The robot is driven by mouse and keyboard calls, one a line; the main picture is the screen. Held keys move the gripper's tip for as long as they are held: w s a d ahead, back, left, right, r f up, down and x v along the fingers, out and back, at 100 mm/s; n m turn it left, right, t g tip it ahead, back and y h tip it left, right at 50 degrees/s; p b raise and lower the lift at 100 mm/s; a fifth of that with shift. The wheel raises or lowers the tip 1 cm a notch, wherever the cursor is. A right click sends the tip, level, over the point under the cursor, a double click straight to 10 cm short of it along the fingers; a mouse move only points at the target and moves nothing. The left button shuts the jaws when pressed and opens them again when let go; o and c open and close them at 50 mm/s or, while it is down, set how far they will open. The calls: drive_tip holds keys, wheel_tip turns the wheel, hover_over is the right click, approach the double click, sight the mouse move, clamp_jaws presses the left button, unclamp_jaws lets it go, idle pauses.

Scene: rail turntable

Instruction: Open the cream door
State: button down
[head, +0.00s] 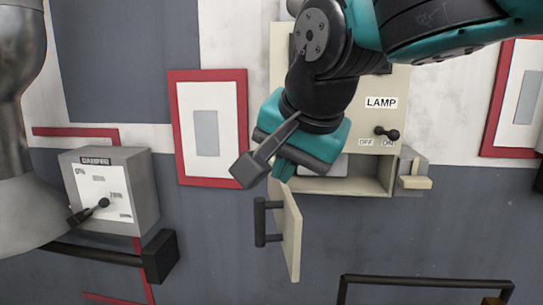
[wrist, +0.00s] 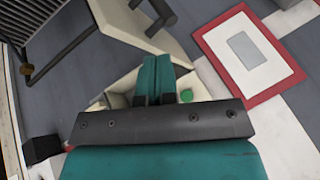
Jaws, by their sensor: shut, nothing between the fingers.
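The cream door (head: 292,235) stands swung outward from the left side of the cream cabinet (head: 350,186), with its dark bar handle (head: 261,222) on the left face. The cabinet opening shows behind it, partly hidden by my arm. My gripper (head: 283,172) is shut and empty, just above the door's top edge and in front of the opening. In the wrist view my shut fingers (wrist: 156,78) point into the opening. The door (wrist: 125,22) and its handle (wrist: 162,16) show at the top there. I cannot tell whether the fingers touch the door.
A LAMP switch (head: 387,133) is on the cabinet's front. A grey DAMPER box (head: 118,195) with a lever stands at left. A dark rail (head: 425,282) lies low at right. Red-framed panels (head: 210,125) hang on the wall.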

sight(269, 203)
drive_tip(key=p+x, duration=0.2)
drive_tip(key=x, duration=0.5)
drive_tip(key=shift+w+d+f, duration=0.1)
drive_tip(key=shift+w+d, duration=0.05)
drive_tip(key=shift+w, duration=0.05)
